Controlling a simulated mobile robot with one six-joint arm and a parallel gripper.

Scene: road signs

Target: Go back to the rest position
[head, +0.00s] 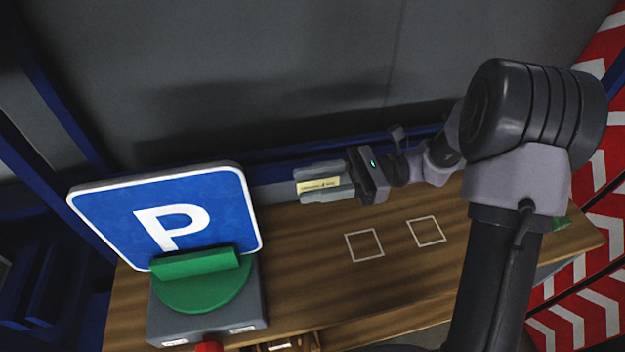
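My gripper (325,184) is in the middle of the head view, with its grey fingers pointing left toward the parking sign. A pale yellow label with small print shows at the fingers; I cannot tell whether it is on them or behind them. No sign is visible in the gripper. The blue square parking sign (218,205) with a white P and white border stands tilted at the left, apart from the gripper. Its lower edge meets a green holder (205,290) on a grey block (165,325).
The wooden table (310,250) has two white square outlines (365,245) (426,232) and clear room around them. A red part (208,347) shows at the front of the block. A grey wall (270,60) stands behind. Red and white chevron boards (590,290) stand at the right.

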